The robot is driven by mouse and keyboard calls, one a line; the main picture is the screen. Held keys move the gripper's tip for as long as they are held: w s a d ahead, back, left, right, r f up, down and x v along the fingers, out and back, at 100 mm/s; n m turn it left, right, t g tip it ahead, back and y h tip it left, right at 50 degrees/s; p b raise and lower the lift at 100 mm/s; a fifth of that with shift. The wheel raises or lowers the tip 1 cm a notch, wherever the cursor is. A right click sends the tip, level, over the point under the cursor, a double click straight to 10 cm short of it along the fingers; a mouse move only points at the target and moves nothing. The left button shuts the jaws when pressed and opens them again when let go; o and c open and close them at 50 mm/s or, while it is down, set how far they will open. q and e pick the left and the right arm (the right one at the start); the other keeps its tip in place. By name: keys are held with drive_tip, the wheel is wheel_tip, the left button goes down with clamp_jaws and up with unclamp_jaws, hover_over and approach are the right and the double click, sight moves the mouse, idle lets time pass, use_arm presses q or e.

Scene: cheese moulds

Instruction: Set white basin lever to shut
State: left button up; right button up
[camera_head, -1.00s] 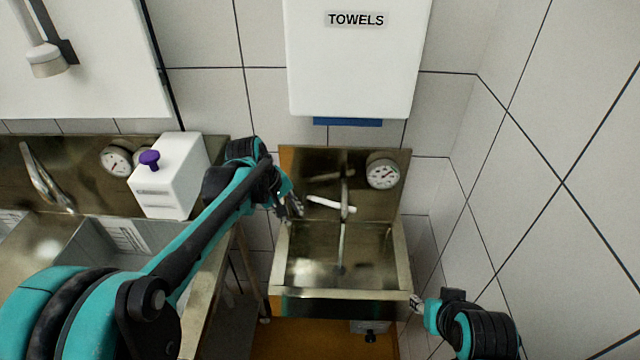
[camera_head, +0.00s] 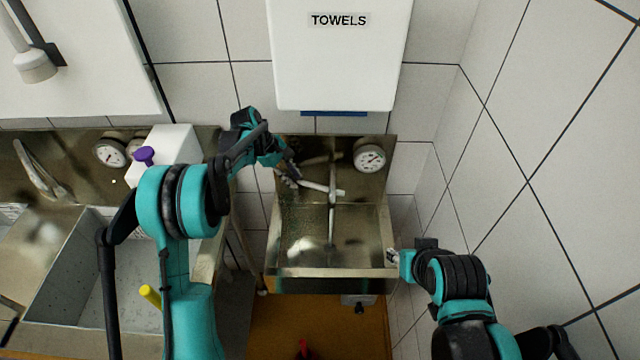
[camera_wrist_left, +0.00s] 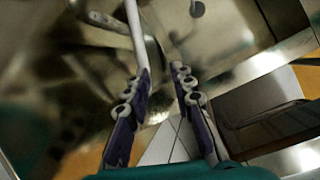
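The white lever (camera_head: 316,186) sticks out to the left from the tap of the steel basin (camera_head: 374,272) in the head view. It lies nearly level across the basin's back part. My left gripper (camera_head: 291,180) is at the lever's free end. In the left wrist view, the two fingers of my left gripper (camera_wrist_left: 163,88) are apart. The lever (camera_wrist_left: 136,38) comes down from the top and ends beside the left finger's tip; I cannot tell whether they touch. My right gripper (camera_head: 392,257) is by the basin's front right corner, too small to read.
A round gauge (camera_head: 369,158) is on the basin's backsplash. A white towel dispenser (camera_head: 338,60) hangs above. At the left stand a white box with a purple knob (camera_head: 144,156) and a larger sink (camera_head: 60,270). A tiled wall closes off the right side.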

use_arm(q)
approach(323, 187)
drive_tip(key=x, duration=0.3)
drive_tip(key=b+x, duration=0.1)
drive_tip(key=x, duration=0.3)
drive_tip(key=shift+w, duration=0.1)
drive_tip(key=shift+d+f, duration=0.3)
drive_tip(key=shift+f, duration=0.25)
clamp_jaws()
